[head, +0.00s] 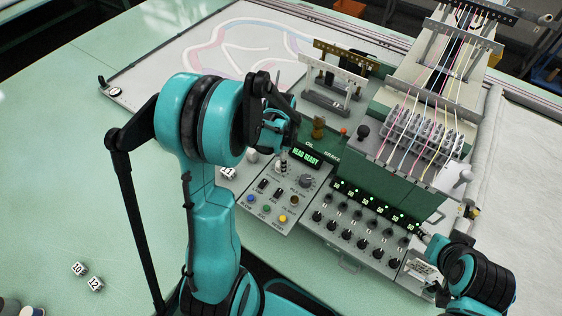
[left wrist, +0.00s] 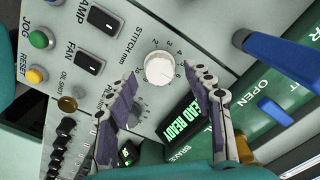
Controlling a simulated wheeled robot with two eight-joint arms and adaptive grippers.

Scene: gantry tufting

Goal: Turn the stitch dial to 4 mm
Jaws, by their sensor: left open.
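The stitch dial (left wrist: 158,68) is a round white knob on the pale control panel, marked "STITCH mm" with a scale of numbers. I cannot read its pointer's setting surely. My left gripper (left wrist: 165,92) is open, its purple-grey fingers spread on either side below the dial, nothing between them; I cannot tell whether either touches it.
The pile knob (left wrist: 137,112) is close to the dial, partly behind a finger. The "HEAD READY" display (head: 306,157) and a blue lever (left wrist: 280,60) are nearby. Switches and coloured buttons (head: 266,209) fill the panel's lower part. Numbered cubes (head: 78,268) lie on the green table.

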